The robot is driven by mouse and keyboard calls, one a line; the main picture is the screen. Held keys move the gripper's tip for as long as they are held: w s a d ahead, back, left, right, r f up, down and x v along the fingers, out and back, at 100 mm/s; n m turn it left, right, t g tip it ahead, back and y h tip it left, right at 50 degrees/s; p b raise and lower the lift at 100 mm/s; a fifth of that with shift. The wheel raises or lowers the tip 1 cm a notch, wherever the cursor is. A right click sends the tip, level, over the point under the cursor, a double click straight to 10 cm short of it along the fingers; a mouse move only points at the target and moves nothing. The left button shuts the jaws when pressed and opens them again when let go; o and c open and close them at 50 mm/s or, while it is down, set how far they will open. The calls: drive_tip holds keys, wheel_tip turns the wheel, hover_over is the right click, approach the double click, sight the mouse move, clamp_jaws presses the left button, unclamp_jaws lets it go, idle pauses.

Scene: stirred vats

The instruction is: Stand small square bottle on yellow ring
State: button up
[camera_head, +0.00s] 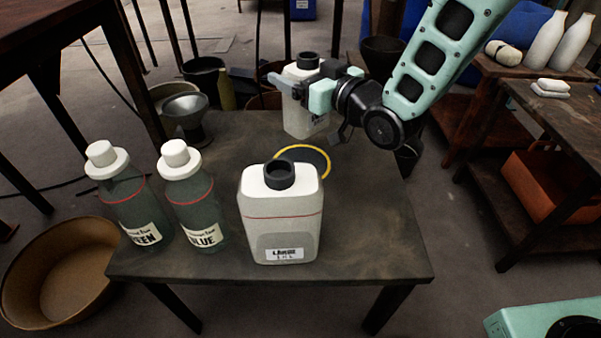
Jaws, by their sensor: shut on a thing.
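The small square bottle (300,118) is white with a dark cap. My gripper (294,88) is shut on its upper part and holds it upright, behind the yellow ring in the picture. I cannot tell whether its base touches the table or hangs above it. The yellow ring (322,154) lies on the dark table (370,225). Its near left part is hidden by the large square bottle (282,212), which stands in front of it with a label and a red line.
Two dark bottles with white caps, labelled GREEN (127,195) and BLUE (191,196), stand at the table's left. A grey funnel (187,112) is at the back left edge. The table's right side is clear. A wide brown basin (75,262) is on the floor at left.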

sight(295, 119)
drive_tip(key=shift+s+a, duration=0.35)
drive_tip(key=shift+a, duration=0.25)
drive_tip(key=shift+s+a+f+b, duration=0.1)
drive_tip(key=shift+a+f+b, duration=0.05)
drive_tip(key=shift+f+b, duration=0.15)
wheel_tip(295, 119, down, 9)
drive_tip(key=b, duration=0.4)
drive_tip(key=shift+f+b, duration=0.15)
drive_tip(key=shift+b, duration=0.15)
